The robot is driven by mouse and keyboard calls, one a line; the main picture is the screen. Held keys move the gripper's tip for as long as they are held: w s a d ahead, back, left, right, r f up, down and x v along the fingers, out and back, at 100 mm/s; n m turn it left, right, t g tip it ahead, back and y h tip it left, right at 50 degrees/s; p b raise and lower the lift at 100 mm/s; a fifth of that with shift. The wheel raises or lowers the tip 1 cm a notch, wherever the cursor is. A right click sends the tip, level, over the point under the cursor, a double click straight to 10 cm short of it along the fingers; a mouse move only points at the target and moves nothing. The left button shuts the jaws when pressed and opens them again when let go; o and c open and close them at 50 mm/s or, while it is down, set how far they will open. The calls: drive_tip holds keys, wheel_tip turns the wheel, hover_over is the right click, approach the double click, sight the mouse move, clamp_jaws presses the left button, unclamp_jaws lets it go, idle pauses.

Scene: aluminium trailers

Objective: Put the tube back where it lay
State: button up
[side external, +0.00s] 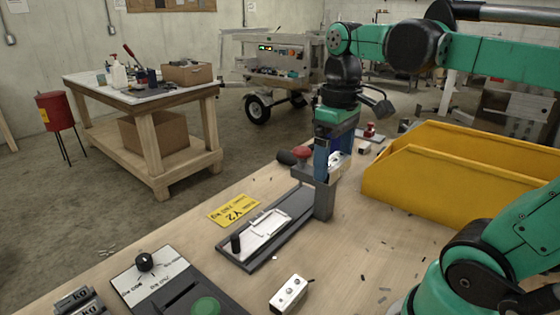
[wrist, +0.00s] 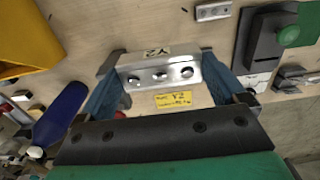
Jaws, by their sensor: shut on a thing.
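My gripper (side external: 326,160) is shut on a short silver metal tube (wrist: 158,74), held crosswise between its two blue fingers. The tube's face shows a row of three holes, and a small label reading Y2 lies along its edge in the wrist view. In the side view the tube (side external: 337,160) is a small bright piece, partly hidden by the fingers, above the table at the far end of a grey fixture. A yellow card marked Y2 (side external: 233,210) lies flat on the table left of the fixture, and also shows in the wrist view (wrist: 173,100).
The fixture (side external: 235,255) has a white plate, black knob and upright post, close to my gripper. A second silver block (side external: 289,293) lies at the front. A dial panel and green-button box (side external: 172,290) stand front left. A yellow bin (side external: 450,165) fills the right.

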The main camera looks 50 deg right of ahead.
sight(323, 260)
wheel_tip(323, 260, down, 19)
drive_tip(key=shift+f, duration=0.2)
drive_tip(key=o, duration=1.1)
drive_tip(key=shift+c, duration=0.2)
drive_tip(key=shift+r, duration=0.1)
wheel_tip(323, 260, up, 11)
drive_tip(key=w+a+r+t, duration=0.1)
drive_tip(key=w+a+t, duration=0.3)
drive_tip(key=a+t, duration=0.2)
drive_tip(key=shift+a+r+t, duration=0.25)
drive_tip(key=shift+r+t, duration=0.05)
drive_tip(key=shift+t, duration=0.3)
drive_tip(key=shift+w, duration=0.1)
